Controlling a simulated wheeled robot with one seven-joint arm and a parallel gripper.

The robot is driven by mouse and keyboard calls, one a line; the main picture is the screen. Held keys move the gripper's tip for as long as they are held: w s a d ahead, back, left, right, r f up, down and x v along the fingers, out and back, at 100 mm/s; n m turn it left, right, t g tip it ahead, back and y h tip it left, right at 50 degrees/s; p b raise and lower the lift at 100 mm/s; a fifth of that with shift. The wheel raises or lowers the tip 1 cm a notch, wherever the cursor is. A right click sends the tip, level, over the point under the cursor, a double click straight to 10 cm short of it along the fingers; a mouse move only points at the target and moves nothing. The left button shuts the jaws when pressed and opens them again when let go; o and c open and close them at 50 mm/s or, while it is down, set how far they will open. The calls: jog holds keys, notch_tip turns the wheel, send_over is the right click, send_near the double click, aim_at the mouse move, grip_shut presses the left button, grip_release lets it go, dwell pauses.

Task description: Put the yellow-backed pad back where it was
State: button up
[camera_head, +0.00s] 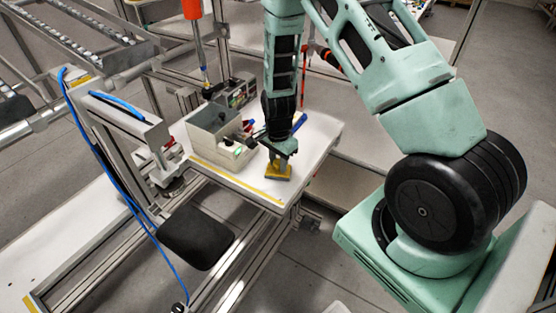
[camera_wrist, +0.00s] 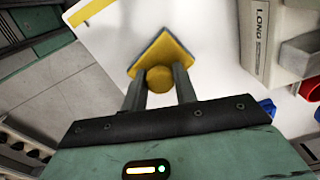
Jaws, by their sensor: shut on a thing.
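The yellow-backed pad (camera_head: 277,172) is at the front right part of the white table (camera_head: 318,135), near its edge. In the wrist view the pad (camera_wrist: 166,50) is a yellow square with a dark grey-blue rim and a round yellow knob. My gripper (camera_head: 281,155) points down from above and is shut on the knob. The wrist view shows the two fingers of my gripper (camera_wrist: 159,74) on either side of the knob. The pad is over the white tabletop; I cannot tell whether it touches it. The pad's underside is hidden.
A grey bin (camera_head: 208,122), marked LONG in the wrist view, stands left of my gripper, with a smaller open bin (camera_head: 226,158) in front. A blue item (camera_head: 299,122) lies behind my gripper. Yellow tape (camera_head: 235,182) runs along the table's front edge. A black seat (camera_head: 196,237) is below.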

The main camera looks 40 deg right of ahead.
jog(key=shift+f, duration=0.2)
jog(key=o, duration=0.9)
jog(key=shift+r, duration=0.1)
